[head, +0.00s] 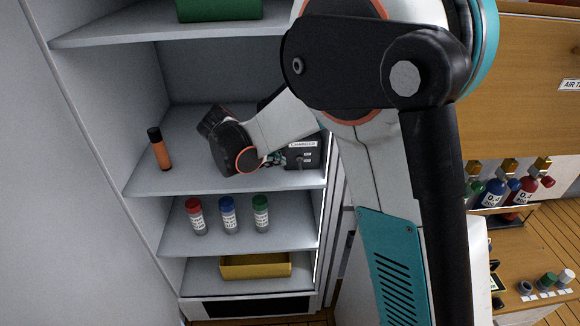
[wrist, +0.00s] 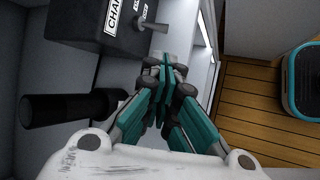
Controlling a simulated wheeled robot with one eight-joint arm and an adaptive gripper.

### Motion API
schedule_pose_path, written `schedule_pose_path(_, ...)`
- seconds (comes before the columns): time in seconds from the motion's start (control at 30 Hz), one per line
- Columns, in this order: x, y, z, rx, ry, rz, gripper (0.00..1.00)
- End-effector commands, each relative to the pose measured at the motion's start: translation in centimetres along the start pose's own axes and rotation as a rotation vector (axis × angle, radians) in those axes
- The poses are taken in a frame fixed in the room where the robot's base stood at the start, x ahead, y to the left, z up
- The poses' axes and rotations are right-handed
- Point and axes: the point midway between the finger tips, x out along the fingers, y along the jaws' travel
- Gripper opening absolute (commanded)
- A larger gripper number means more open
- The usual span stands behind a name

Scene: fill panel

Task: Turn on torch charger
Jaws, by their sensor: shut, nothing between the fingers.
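The charger (head: 303,157), a dark box with a white label, sits at the right end of the middle cabinet shelf. It also shows at the top of the wrist view (wrist: 85,22), with a small grey switch lever (wrist: 150,24) on its labelled face. The lever's setting is hard to tell. My gripper (head: 277,159) is at the charger's left side in the head view. In the wrist view my gripper (wrist: 164,68) has its fingers together and empty, just below the lever. A black cylinder (wrist: 62,109) with a wider end, perhaps a torch, lies left of the fingers.
An orange cylinder with a black cap (head: 159,149) stands at the left of the same shelf. Red, blue and green capped bottles (head: 228,215) stand one shelf below, above a yellow tray (head: 255,267). A green box (head: 219,10) is on the top shelf.

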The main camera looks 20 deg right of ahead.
Motion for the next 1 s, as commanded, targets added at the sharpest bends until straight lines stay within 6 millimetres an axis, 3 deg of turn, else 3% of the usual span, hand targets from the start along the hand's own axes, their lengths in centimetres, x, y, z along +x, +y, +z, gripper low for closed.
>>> schedule_pose_path(0.53,0.7,0.1,-0.2,-0.011,-0.005,0.002,0.00)
schedule_pose_path(1.0,8.2,0.1,-0.2,-0.010,-0.006,0.002,0.00)
